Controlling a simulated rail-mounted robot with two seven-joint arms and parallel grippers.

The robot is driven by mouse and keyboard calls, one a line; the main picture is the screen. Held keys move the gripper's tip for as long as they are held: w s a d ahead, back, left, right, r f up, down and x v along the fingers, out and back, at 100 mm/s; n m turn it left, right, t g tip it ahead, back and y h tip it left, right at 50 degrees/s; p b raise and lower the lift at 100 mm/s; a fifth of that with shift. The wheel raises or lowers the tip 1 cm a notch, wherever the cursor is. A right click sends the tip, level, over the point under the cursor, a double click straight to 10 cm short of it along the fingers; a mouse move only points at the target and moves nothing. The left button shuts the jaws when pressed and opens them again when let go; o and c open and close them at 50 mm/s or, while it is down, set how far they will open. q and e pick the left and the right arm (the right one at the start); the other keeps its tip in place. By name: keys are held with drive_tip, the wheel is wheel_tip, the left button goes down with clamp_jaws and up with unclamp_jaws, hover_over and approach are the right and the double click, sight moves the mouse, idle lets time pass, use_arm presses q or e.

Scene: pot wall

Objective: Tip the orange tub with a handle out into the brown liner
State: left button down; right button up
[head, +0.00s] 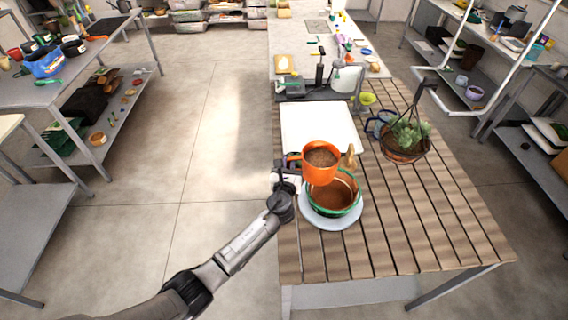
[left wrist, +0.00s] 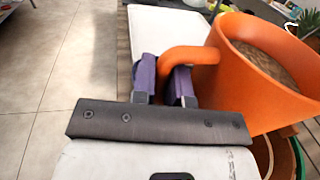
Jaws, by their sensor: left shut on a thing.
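The orange tub (head: 319,163) is filled with brown, grainy material and is held up roughly level. My left gripper (head: 287,172) is shut on its handle, at the tub's left side. In the left wrist view the purple finger pads (left wrist: 164,82) sit either side of the orange handle (left wrist: 190,55), and the tub (left wrist: 262,70) is at the right. The brown liner (head: 333,194) sits inside a green-rimmed pot on a pale round plate (head: 331,220), below and slightly right of the tub. The tub hides the liner's back part. My right gripper is not in view.
The slatted table (head: 440,215) is clear to the right and front. A hanging planter (head: 406,141) with a succulent stands at the back right. A white board (head: 318,126) lies behind the tub. A small tan object (head: 349,157) is close to the tub's right.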

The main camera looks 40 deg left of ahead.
use_arm(q)
drive_tip(key=shift+r, duration=0.15)
drive_tip(key=r+m+t, duration=0.1)
drive_tip(key=m, duration=0.1)
drive_tip(key=r+m+t, duration=0.1)
drive_tip(key=r, duration=0.1)
drive_tip(key=r+m+t, duration=0.1)
drive_tip(key=r+m, duration=0.1)
drive_tip(key=shift+a+r+m, duration=0.2)
drive_tip(key=shift+a+m, duration=0.1)
drive_tip(key=shift+d+r+m+t+b, duration=0.15)
drive_tip(key=shift+d+m+t+b, duration=0.1)
drive_tip(key=shift+m+t+b, duration=0.35)
drive_tip(key=s+d+r+m+h+b, duration=0.1)
drive_tip(key=d+m+h, duration=0.8)
drive_tip(key=m, duration=0.7)
drive_tip(key=s+d+r+m+h+b, duration=0.1)
drive_tip(key=d+m+h+b, duration=0.1)
drive_tip(key=d+m+h, duration=0.7)
drive_tip(key=shift+r+m+h, duration=0.15)
drive_tip(key=shift+m+h, duration=0.65)
drive_tip(key=shift+m, duration=2.7)
